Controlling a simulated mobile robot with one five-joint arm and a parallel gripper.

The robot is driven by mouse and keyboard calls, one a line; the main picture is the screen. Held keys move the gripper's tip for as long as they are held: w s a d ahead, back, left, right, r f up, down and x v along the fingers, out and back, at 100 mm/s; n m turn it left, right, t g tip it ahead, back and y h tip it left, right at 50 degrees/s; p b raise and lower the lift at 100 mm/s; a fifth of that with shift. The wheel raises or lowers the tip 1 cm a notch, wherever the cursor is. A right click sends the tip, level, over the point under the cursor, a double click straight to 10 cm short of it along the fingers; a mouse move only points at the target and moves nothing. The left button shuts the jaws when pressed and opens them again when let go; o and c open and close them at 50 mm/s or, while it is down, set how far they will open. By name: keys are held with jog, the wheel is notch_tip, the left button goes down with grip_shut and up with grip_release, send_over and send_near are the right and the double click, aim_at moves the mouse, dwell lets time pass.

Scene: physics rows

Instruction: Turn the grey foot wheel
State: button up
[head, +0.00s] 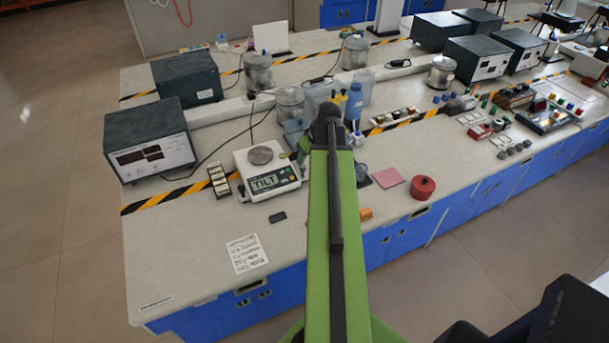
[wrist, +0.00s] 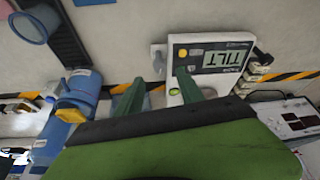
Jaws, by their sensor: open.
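A white balance (head: 268,178) with a round grey pan stands on the bench, its display reading TILT. In the wrist view the balance (wrist: 205,65) appears upside down. The grey foot wheel (wrist: 158,56) sticks out beside its left edge in that view. I cannot make the wheel out in the head view. My gripper (wrist: 157,77) is open, its two green fingers apart and empty. The wheel appears in line with the gap between the fingertips, a little beyond them. The right finger overlaps the balance's body in the picture. I cannot tell whether it touches.
A blue bottle (head: 354,102) stands behind my arm. A pink pad (head: 388,178) and a red round pot (head: 423,187) lie to the right. A small dark block (head: 278,217) and a paper sheet (head: 246,254) lie in front. The bench's front left is mostly clear.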

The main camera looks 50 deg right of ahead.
aim_at(303, 166)
jog(key=b+x, duration=0.4)
jog(key=x, duration=0.2)
jog(key=shift+f, duration=0.15)
grip_shut()
